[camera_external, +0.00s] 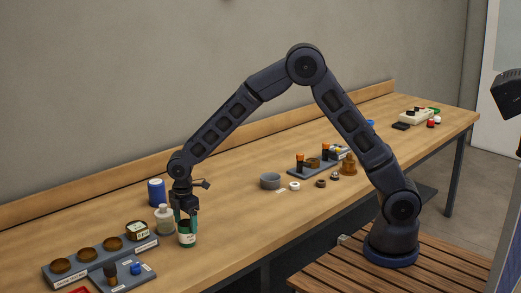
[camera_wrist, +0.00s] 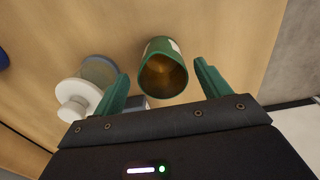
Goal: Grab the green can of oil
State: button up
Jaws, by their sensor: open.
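The green can of oil (camera_external: 187,239) stands upright on the wooden table near its front edge, with a pale label on its side. In the wrist view the can (camera_wrist: 162,70) shows its open top with amber-brown inside, between and just beyond the two green fingers. My gripper (camera_external: 186,216) points down right above the can in the external view. In the wrist view my gripper (camera_wrist: 160,82) is open, one finger on each side of the can. I cannot tell whether either finger touches it.
A white-topped bottle (camera_external: 165,219) stands close left of the can; it also shows in the wrist view (camera_wrist: 85,92). A blue can (camera_external: 156,192) is behind it. A tray of brown cups (camera_external: 100,262) lies at left. The table (camera_external: 235,225) is clear right of the can.

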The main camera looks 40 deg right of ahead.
aim_at(186, 232)
notch_tip(186, 232, down, 5)
jog(key=shift+s+a+r, duration=0.1)
jog(key=shift+s, duration=0.05)
jog(key=c, duration=1.1)
jog(key=shift+r, duration=0.2)
